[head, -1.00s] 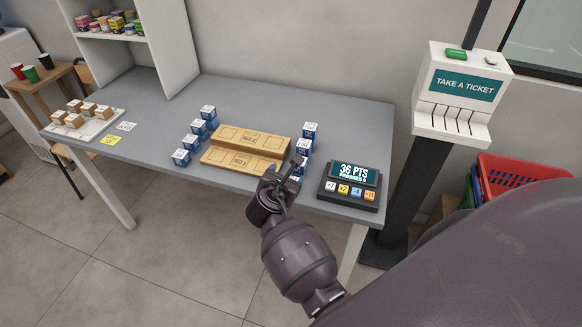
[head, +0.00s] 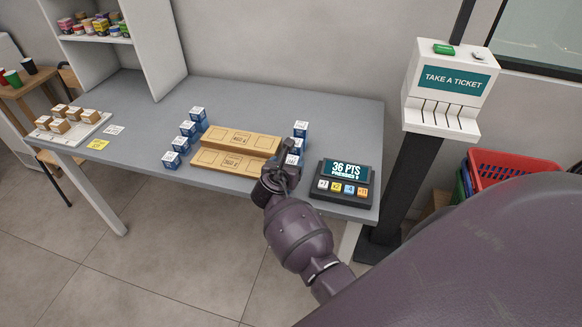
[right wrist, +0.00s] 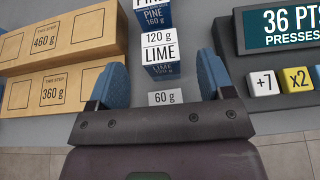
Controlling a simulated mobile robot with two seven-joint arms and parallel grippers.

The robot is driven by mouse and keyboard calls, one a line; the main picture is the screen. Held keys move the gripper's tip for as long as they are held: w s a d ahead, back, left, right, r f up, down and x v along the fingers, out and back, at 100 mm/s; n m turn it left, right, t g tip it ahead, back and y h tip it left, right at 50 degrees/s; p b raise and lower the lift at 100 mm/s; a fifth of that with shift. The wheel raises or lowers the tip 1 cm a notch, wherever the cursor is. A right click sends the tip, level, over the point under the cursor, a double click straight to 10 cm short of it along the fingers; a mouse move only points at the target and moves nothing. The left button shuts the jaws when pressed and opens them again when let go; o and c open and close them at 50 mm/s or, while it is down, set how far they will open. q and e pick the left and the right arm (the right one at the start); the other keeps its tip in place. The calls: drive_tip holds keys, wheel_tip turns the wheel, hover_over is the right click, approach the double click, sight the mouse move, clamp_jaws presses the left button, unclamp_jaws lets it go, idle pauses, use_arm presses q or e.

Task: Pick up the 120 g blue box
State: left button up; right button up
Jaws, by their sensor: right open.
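The 120 g blue box (right wrist: 162,68) has a white top reading "120 g LIME" and stands in the right wrist view just beyond my right gripper. My right gripper (right wrist: 161,75) is open, with one blue fingertip to the left of this box's near side and one to the right. Nothing is held. In the head view my right gripper (head: 284,160) is over the near end of the right-hand row of blue boxes and partly hides it. My left gripper is not in view.
The PINE 160 g box (right wrist: 153,14) stands behind the 120 g one. A white "60 g" face (right wrist: 167,97) lies between my fingers. Long tan boxes (right wrist: 50,92) are close on the left, the points display (head: 344,182) on the right. More blue boxes (head: 182,144) stand farther left.

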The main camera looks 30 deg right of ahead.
sight(291, 159)
drive_tip(key=x, duration=0.3)
drive_tip(key=shift+w+d+f, duration=0.1)
drive_tip(key=shift+d, duration=0.05)
drive_tip(key=c, duration=1.1)
drive_tip(key=shift+o, duration=0.2)
